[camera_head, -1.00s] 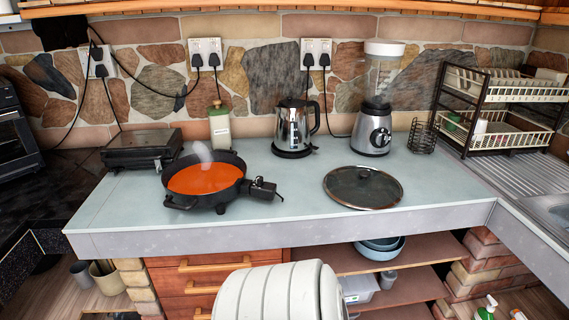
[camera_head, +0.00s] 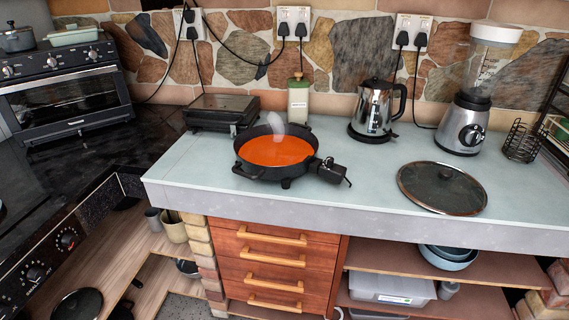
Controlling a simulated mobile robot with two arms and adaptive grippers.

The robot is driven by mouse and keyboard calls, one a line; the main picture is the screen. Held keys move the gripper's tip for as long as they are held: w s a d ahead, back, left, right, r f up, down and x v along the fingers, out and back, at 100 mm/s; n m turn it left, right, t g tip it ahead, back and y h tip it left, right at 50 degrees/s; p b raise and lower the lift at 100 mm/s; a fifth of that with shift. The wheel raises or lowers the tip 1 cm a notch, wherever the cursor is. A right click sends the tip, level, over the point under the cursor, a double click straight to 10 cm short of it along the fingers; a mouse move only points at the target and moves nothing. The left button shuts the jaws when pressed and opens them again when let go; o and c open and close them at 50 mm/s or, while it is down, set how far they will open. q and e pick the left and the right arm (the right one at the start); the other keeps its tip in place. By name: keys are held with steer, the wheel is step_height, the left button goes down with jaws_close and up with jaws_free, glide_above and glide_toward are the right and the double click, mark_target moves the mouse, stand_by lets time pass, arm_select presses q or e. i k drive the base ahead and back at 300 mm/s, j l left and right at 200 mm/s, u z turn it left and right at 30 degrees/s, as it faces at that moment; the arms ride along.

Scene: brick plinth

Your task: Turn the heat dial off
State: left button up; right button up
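A black electric skillet (camera_head: 262,172) with orange-red contents stands on the pale counter, left of the middle, with steam above it. Its black heat control (camera_head: 330,170) sticks out on the right side, with a short cord end beyond it. The dial's setting is too small to read. Neither of my grippers shows in the head view.
The glass lid (camera_head: 442,188) lies on the counter (camera_head: 365,165) right of the skillet. Behind stand a closed black grill (camera_head: 222,112), a bottle (camera_head: 298,98), a kettle (camera_head: 374,110) and a blender (camera_head: 466,120). A toaster oven (camera_head: 68,92) is at left. The counter's front edge is clear.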

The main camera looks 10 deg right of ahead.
mark_target(330, 161)
steer(key=z, duration=0.75)
